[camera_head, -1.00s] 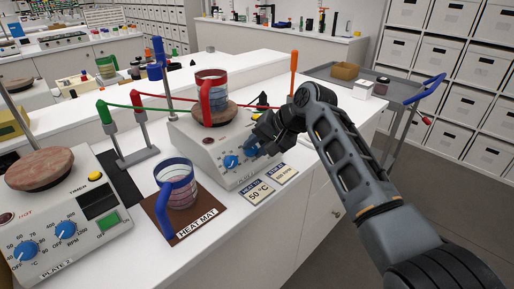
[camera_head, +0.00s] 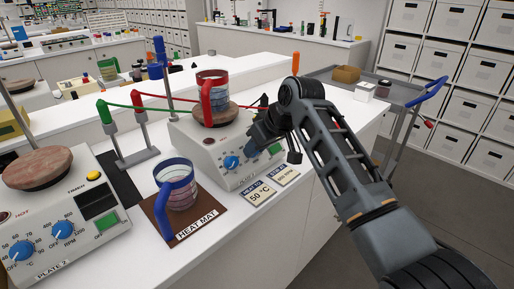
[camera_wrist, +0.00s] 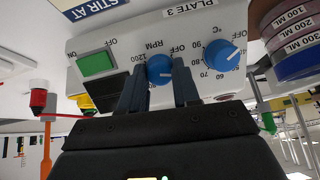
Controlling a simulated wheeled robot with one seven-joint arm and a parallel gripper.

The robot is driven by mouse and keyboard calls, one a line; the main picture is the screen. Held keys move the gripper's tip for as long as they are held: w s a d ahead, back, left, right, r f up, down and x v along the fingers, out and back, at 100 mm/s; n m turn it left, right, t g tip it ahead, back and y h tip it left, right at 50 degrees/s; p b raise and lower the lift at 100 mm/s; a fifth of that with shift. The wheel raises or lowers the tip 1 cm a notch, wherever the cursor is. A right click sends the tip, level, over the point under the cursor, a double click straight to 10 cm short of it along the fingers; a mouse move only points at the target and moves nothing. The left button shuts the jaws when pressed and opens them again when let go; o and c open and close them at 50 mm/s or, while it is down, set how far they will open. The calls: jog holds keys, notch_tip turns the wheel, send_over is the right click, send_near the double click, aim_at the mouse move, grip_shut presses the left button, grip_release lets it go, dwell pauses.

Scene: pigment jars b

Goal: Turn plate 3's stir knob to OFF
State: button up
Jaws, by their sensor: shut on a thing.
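Plate 3 (camera_head: 208,150) is a white hotplate with a round top, and it also shows upside down in the wrist view (camera_wrist: 110,40). Its blue stir knob (camera_wrist: 159,67), beside the RPM label, sits between the two fingers of my gripper (camera_wrist: 160,82), which is shut on it. A short white mark shows on the knob, but its exact setting is hard to read. The blue °C knob (camera_wrist: 222,55) is beside it, apart from the fingers. In the head view my gripper (camera_head: 254,150) hides most of the stir knob; the °C knob (camera_head: 231,162) is clear.
A red-handled jar (camera_head: 211,92) stands on plate 3's top. A blue-handled jar (camera_head: 178,184) stands on the heat mat (camera_head: 207,223). Cards (camera_head: 258,194) lie in front of plate 3. Plate 2 (camera_head: 60,215) is at the left. A grey cart (camera_head: 398,92) stands behind my arm.

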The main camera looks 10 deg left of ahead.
jog(key=n+t, duration=0.1)
jog(key=n, duration=0.4)
jog(key=shift+s+f+h+b, duration=0.1)
jog(key=shift+h+b, duration=0.2)
jog(key=shift+b, duration=0.1)
jog(key=shift+n+t+b, duration=0.35)
jog(key=shift+n+t, duration=0.15)
jog(key=shift+n, duration=1.6)
jog(key=o, duration=1.1)
jog(key=shift+c, duration=0.2)
jog(key=shift+s, duration=0.1)
jog(key=v, duration=0.7)
jog(key=shift+s+r+b, duration=0.15)
jog(key=shift+r+b, duration=0.2)
jog(key=shift+r, duration=0.05)
jog(key=shift+d, duration=0.1)
